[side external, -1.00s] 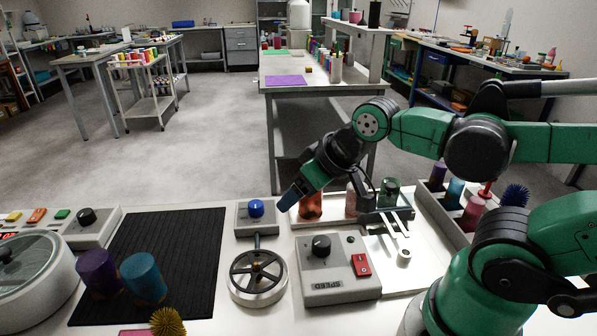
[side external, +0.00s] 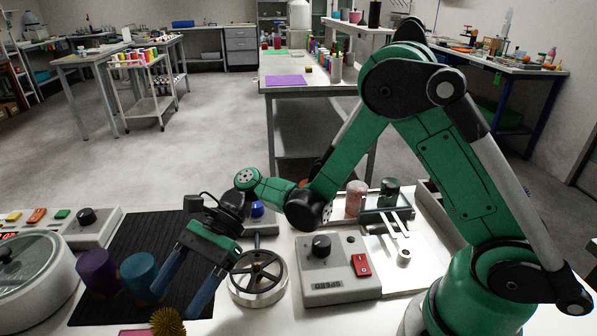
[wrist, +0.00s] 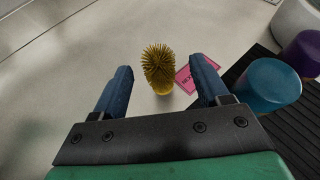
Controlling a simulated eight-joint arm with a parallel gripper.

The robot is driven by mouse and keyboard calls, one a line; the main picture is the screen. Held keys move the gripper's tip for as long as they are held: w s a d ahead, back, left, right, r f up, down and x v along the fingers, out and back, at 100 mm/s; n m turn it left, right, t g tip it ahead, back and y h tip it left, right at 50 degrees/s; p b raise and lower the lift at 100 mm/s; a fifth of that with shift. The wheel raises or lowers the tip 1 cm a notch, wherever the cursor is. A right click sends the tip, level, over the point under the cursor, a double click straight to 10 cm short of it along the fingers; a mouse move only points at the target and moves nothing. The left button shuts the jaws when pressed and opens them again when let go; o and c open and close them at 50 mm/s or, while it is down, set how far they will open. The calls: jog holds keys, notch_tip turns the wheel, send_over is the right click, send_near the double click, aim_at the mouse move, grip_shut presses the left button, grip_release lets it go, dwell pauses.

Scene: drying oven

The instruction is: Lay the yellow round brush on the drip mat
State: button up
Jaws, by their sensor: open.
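The yellow round brush (side external: 167,322) stands at the front edge of the side external view, partly cut off, beside a pink label. In the wrist view the brush (wrist: 159,68) is bristly and lies ahead of and between my fingertips, not touching them. My gripper (side external: 184,281) is open and empty, tilted down above the front part of the mat. Its two blue fingers also show in the wrist view (wrist: 160,82). The black ribbed drip mat (side external: 146,226) lies left of centre; its edge shows at the right of the wrist view (wrist: 301,122).
A purple cup (side external: 97,272) and a teal cup (side external: 141,274) stand on the mat near its front. A handwheel (side external: 258,277) and a speed control box (side external: 336,270) stand to the right. The pink label (wrist: 188,79) lies by the brush. The mat's back part is clear.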

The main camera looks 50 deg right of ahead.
aim_at(172, 335)
jog(key=shift+s+a+f+g, duration=0.2)
jog(key=shift+a+f+g, duration=0.1)
jog(key=shift+a, duration=0.2)
jog(key=shift+x, duration=2.55)
jog(key=shift+w, duration=0.1)
jog(key=shift+r, duration=0.1)
grip_shut()
